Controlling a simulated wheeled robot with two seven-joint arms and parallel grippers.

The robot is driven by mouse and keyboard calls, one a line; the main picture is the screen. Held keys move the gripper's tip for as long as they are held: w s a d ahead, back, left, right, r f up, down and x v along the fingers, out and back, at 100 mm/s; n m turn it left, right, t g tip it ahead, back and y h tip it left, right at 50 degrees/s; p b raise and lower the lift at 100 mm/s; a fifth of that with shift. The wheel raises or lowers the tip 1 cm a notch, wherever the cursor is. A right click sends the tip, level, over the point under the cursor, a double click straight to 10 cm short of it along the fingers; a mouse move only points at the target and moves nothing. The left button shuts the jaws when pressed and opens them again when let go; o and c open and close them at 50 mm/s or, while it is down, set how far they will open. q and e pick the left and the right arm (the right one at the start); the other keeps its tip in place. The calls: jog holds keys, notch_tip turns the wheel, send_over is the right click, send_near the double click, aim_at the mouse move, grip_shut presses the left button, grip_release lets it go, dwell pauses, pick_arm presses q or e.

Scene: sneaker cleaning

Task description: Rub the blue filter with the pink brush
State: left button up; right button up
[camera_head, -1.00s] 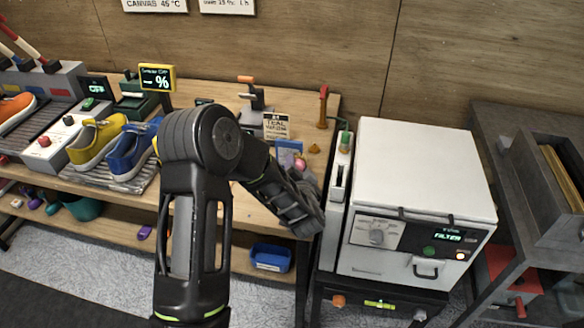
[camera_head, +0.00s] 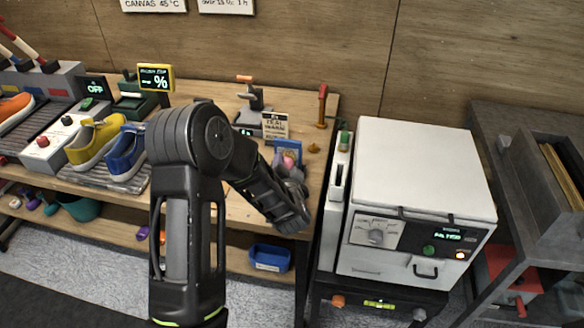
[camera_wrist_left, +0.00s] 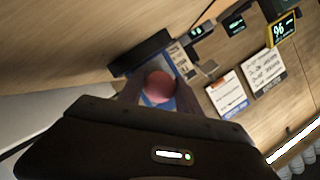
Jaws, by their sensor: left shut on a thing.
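My left gripper (camera_head: 291,170) is shut on the pink brush (camera_head: 290,159), whose rounded pink end shows in the left wrist view (camera_wrist_left: 160,87) between the fingers. The blue filter (camera_head: 287,146) stands upright near the right end of the wooden table, just behind the brush. In the left wrist view the blue filter (camera_wrist_left: 184,97) shows partly behind the pink end. The brush overlaps the filter in both views; I cannot tell whether they touch. My right gripper is not in view.
A white machine (camera_head: 425,165) stands right of the table. Yellow and blue sneakers (camera_head: 95,143) are at the left. A blue bin (camera_head: 269,258) is on the lower shelf.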

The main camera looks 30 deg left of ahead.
pick_arm(q)
jog(key=shift+a+r, duration=0.1)
jog(key=shift+a, duration=0.2)
jog(key=shift+s+a+b, duration=0.15)
jog(key=shift+s+a, duration=0.2)
jog(key=shift+a, duration=0.4)
jog(key=shift+s+a+b, duration=0.15)
jog(key=shift+s+a, duration=0.15)
jog(key=shift+a, duration=0.45)
jog(key=shift+s+d, duration=0.35)
jog(key=shift+s, duration=0.6)
jog(key=shift+s+d, duration=0.35)
jog(key=shift+s, duration=0.6)
jog(key=shift+s+d, duration=0.35)
jog(key=shift+s, duration=0.6)
jog(key=shift+s, duration=0.1)
jog(key=shift+s+d+b, duration=0.2)
jog(key=shift+s+d, duration=0.05)
jog(key=shift+s, duration=0.45)
jog(key=shift+s+d+b, duration=0.15)
jog(key=shift+s+d, duration=0.1)
jog(key=shift+s, duration=0.4)
